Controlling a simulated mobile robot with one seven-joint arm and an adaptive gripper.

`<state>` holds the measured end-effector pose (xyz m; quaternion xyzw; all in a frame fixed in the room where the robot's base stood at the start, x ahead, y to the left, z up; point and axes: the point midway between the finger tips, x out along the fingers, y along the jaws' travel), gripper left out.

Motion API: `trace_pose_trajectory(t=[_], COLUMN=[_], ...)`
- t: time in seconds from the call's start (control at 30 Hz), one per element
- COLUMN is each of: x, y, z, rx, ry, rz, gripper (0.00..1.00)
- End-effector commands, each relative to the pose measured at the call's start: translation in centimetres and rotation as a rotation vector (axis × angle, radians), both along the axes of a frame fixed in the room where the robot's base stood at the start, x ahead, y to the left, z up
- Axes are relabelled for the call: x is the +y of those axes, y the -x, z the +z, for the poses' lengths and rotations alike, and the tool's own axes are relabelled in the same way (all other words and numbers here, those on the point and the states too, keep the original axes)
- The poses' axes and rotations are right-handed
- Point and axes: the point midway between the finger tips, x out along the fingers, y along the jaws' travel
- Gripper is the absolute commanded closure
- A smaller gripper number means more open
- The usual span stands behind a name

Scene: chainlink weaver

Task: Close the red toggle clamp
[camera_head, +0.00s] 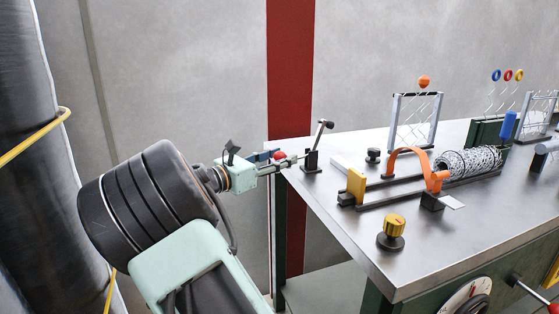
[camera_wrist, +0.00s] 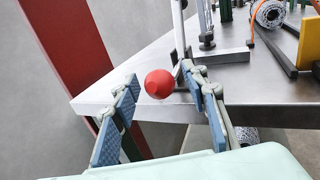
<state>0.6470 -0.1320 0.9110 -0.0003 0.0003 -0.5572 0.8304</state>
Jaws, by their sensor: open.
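My gripper (camera_wrist: 160,100) is open, with one blue-padded finger on each side of the knob. No clear contact shows. In the head view my gripper (camera_head: 271,162) reaches the table's left edge.
The table (camera_head: 350,210) carries an orange arched part (camera_head: 405,152), a yellow block (camera_head: 356,185), a yellow knob (camera_head: 394,225) and a wire mesh roll (camera_head: 470,162). A frame with an orange ball (camera_head: 424,82) stands behind. Free room lies left of the table.

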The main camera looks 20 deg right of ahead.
Motion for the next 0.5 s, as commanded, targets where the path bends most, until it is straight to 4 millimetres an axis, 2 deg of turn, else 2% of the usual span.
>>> trace_pose_trajectory(t=[0.17,0.5], x=[0.02,0.07], y=[0.00,-0.01], z=[0.03,0.02], rx=[0.000,-0.001], ry=[0.000,0.000], rz=[0.000,0.001], gripper=[0.60,0.97])
